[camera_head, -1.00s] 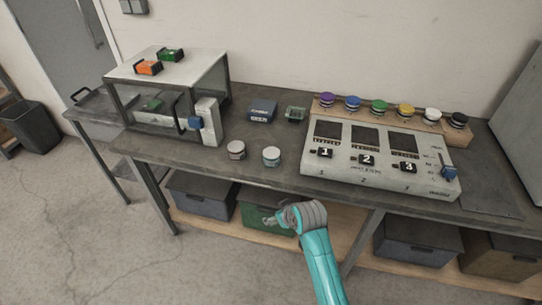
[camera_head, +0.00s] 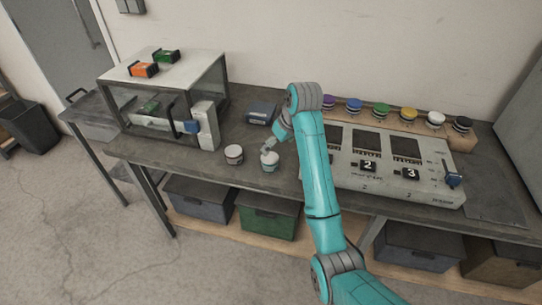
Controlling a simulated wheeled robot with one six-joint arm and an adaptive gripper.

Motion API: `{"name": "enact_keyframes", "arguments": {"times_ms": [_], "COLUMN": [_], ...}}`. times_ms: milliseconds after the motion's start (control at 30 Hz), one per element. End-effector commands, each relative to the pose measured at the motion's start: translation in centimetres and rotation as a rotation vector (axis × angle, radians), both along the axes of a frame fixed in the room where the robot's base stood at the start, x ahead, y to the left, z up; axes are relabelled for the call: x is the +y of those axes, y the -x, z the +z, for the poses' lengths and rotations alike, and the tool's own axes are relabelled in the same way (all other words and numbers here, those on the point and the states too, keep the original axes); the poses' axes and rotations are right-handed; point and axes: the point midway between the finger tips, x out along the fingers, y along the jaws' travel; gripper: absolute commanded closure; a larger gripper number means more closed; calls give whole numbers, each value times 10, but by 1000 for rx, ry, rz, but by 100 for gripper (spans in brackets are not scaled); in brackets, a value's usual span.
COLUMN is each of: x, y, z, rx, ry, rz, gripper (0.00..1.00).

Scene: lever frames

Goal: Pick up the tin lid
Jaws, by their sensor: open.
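Two small round tins with pale lids stand side by side near the front of the table. The left tin (camera_head: 234,159) is brownish below its lid. The right tin (camera_head: 269,167) is greyish-green below its pale tin lid (camera_head: 268,158). My gripper (camera_head: 271,147) is open and sits right over the right tin's lid, its fingers pointing down at it. Whether the fingers touch the lid is too small to tell. My arm hides part of the table behind it.
A numbered panel (camera_head: 440,187) with slots and a blue lever stands to the right, partly behind my arm. Behind it is a rack of coloured knobs (camera_head: 381,110). A clear-sided cabinet (camera_head: 119,74) stands left, and a dark blue box (camera_head: 259,114) lies behind the tins.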

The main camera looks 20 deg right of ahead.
Motion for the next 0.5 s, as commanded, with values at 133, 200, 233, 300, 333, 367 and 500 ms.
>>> {"name": "enact_keyframes", "arguments": {"times_ms": [133, 200, 233, 300, 333, 367, 500], "x": [-1, 0, 0, 2, 2, 3, 5], "y": [-3, -6, -7, -11, -13, -14, -20], "z": [8, 1, -3, -13, -17, -21, -36], "rx": [13, 17, 17, 17, 17, 17, 14], "ry": [1, 0, 0, 0, 0, 0, 1], "rz": [8, 9, 9, 10, 10, 10, 9], "gripper": [7, 7, 7, 7, 7, 7, 7]}}
